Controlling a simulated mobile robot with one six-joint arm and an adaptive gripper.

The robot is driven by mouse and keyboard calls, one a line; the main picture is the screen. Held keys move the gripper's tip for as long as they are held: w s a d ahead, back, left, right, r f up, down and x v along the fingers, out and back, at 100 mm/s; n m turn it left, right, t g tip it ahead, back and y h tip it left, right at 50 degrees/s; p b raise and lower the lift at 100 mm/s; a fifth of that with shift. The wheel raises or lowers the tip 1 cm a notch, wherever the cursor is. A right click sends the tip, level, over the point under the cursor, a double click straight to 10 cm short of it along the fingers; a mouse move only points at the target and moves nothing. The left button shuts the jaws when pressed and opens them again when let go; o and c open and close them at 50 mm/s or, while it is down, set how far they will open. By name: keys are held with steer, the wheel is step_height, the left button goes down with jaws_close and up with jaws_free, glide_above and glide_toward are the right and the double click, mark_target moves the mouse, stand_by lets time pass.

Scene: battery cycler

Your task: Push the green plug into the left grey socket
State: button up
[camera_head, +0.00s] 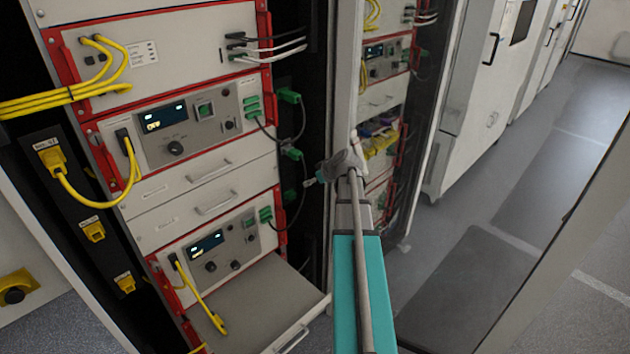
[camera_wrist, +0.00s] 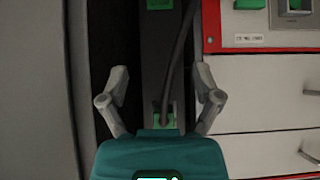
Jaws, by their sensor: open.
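My gripper (camera_wrist: 162,85) is open. In the wrist view its two fingers stand wide apart, on either side of a dark cable and a green plug (camera_wrist: 163,116) low in the picture, with neither finger touching it. The plug's lower part is hidden by the teal gripper body. In the head view my gripper (camera_head: 314,182) is at the rack's right edge, its fingers pointing left toward the dark strip. A green plug (camera_head: 291,154) with a cable sits on that strip, above and left of the fingers. I cannot make out which socket is the left grey one.
Another green connector (camera_head: 288,96) is higher on the strip; green connectors (camera_head: 252,106) line the red-edged units. Yellow cables (camera_head: 60,100) run at the left. An open drawer (camera_head: 250,305) juts out low. The aisle floor (camera_head: 480,260) at right is clear.

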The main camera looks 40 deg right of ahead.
step_height(320, 180, down, 14)
steer(key=w+b, duration=0.2)
steer(key=b, duration=1.1)
steer(key=shift+w+f+b, duration=0.2)
steer(key=shift+b, duration=0.15)
steer(key=shift+a, duration=0.15)
steer(key=s+a+f+g+y+p, duration=0.2)
steer(key=a+g, duration=0.3)
steer(key=a, duration=1.8)
steer(key=s+a+g+h, duration=0.1)
steer(key=s+a+g, duration=0.1)
steer(key=s+a, duration=0.4)
steer(key=s+a+m+g+h+p, duration=0.1)
steer(key=s+a, duration=0.5)
steer(key=a, duration=0.7)
steer(key=shift+s+f+g+h, duration=0.25)
steer(key=shift+s+g+h, duration=0.15)
steer(key=shift+g, duration=0.3)
stand_by(0.4)
